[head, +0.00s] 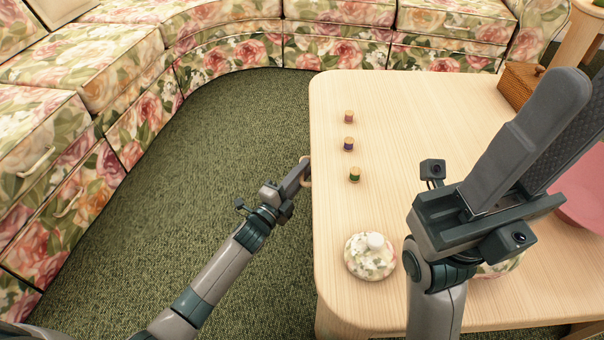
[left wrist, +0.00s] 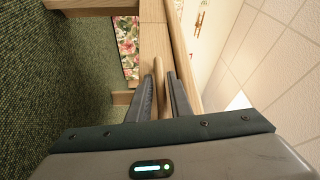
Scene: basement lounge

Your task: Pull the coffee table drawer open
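The coffee table (head: 405,110) is pale wood, and its left side faces my left gripper. A rounded wooden handle (head: 307,172) juts out from that side below the tabletop edge. My left gripper (head: 298,177) is at this handle, with its fingers pointing toward the table. In the left wrist view, a wooden bar shows between the two fingers (left wrist: 166,88), one on each side; whether they press on it is unclear. The drawer front is hidden under the tabletop in the head view. My right gripper (head: 560,115) is raised above the table, open and empty.
Three small spools (head: 349,144) stand on the tabletop. A floral lidded dish (head: 370,257) sits near the front left, a wooden box (head: 520,84) at the back right and a pink bowl (head: 585,190) at the right. Green carpet (head: 225,130) left of the table is clear up to the floral sofa (head: 95,75).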

